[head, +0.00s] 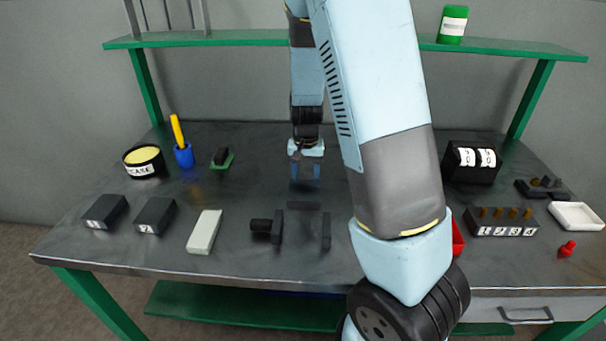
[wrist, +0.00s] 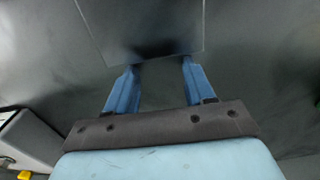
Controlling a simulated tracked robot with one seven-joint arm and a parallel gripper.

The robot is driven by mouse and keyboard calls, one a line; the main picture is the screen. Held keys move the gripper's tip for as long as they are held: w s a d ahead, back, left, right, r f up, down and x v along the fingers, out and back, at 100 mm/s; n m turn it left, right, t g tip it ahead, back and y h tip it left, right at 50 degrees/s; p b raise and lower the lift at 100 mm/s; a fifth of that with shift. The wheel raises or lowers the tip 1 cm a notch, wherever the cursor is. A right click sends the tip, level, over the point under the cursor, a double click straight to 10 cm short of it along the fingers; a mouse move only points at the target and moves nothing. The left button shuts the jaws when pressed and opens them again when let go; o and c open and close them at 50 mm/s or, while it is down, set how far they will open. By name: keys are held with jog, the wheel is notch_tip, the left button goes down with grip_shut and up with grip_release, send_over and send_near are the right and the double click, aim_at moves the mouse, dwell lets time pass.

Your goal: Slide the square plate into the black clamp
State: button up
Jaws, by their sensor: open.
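The square plate (wrist: 140,22) is thin, dark grey and smooth. In the wrist view it lies just beyond my fingertips, with its near edge close to them, and its far part is cut off by the frame. I cannot make it out clearly in the head view. My gripper (head: 305,172) is open above the middle of the table, and its blue fingers (wrist: 157,80) point down with nothing between them. The black clamp (head: 277,227) stands nearer the front edge, with a round knob on its left and separate dark blocks behind and to its right.
Left are a light grey block (head: 204,232), two dark labelled blocks (head: 154,215), a round tin (head: 144,161), a blue cup (head: 184,155) and a small green-based part (head: 222,159). Right are a numbered block (head: 500,222), a black box (head: 470,163) and a white tray (head: 577,216). A green shelf (head: 240,38) spans the back.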

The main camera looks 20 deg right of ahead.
aim_at(302, 217)
jog(key=shift+r, duration=0.25)
jog(key=shift+s, duration=0.15)
jog(key=shift+s+a, duration=0.9)
jog(key=shift+s, duration=1.2)
jog(key=shift+s+a, duration=0.9)
jog(key=shift+s, duration=1.2)
jog(key=shift+s+a, duration=0.9)
jog(key=shift+s, duration=1.2)
jog(key=shift+s, duration=0.15)
jog(key=shift+w+d+r, duration=0.1)
jog(key=shift+w+r, duration=0.1)
jog(key=shift+r, duration=0.85)
jog(key=shift+w+r, duration=0.15)
jog(key=shift+r, duration=0.9)
jog(key=shift+w+d+r, duration=0.1)
jog(key=shift+w+r, duration=0.1)
jog(key=shift+r, duration=1.2)
